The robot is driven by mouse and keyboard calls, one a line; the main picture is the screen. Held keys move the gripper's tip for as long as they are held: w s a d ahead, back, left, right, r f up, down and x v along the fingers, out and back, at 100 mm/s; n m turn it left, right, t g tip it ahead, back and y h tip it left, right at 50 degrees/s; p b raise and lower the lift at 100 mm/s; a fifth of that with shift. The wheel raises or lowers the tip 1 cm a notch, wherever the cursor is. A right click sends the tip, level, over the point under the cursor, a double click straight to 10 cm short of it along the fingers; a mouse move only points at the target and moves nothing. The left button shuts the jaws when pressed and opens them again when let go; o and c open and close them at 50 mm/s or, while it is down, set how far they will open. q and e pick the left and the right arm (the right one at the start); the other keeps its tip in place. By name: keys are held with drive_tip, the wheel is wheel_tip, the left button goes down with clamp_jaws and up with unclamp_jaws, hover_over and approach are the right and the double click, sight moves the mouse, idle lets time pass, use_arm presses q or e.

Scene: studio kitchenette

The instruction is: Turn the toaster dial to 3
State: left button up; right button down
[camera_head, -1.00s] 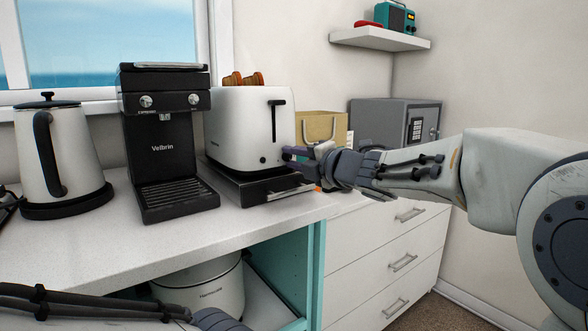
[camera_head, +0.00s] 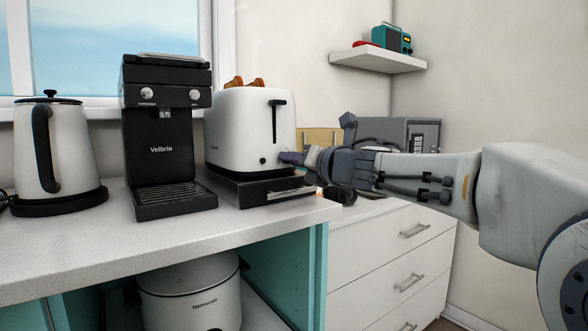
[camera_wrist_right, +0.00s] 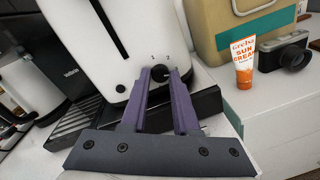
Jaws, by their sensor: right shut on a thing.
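The white toaster (camera_head: 238,130) stands on a black base on the counter, with toast showing in its top. Its black dial (camera_wrist_right: 160,72) is low on its front face, with the marks 1 and 2 visible above it in the wrist view. My right gripper (camera_head: 287,157) reaches the toaster front from the right. In the wrist view, its purple fingers (camera_wrist_right: 161,84) are closed around the dial, one on each side. The fingers hide the dial in the head view, and I cannot read its setting. My left gripper is out of view.
A black coffee machine (camera_head: 162,135) and a kettle (camera_head: 60,150) stand left of the toaster. A tan box (camera_wrist_right: 235,22), a sunscreen tube (camera_wrist_right: 243,65) and a camera (camera_wrist_right: 286,52) are to its right. A grey safe (camera_head: 405,132) is behind my right arm.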

drive_tip(key=shift+f+n+b, duration=0.1)
drive_tip(key=shift+n+b, duration=0.2)
drive_tip(key=shift+n, duration=0.4)
drive_tip(key=c, duration=0.7)
unclamp_jaws()
drive_tip(key=shift+o, duration=0.2)
drive_tip(key=v, duration=1)
drive_tip(key=shift+s+p, duration=0.2)
drive_tip(key=shift+p, duration=0.25)
drive_tip(key=shift+d, duration=0.1)
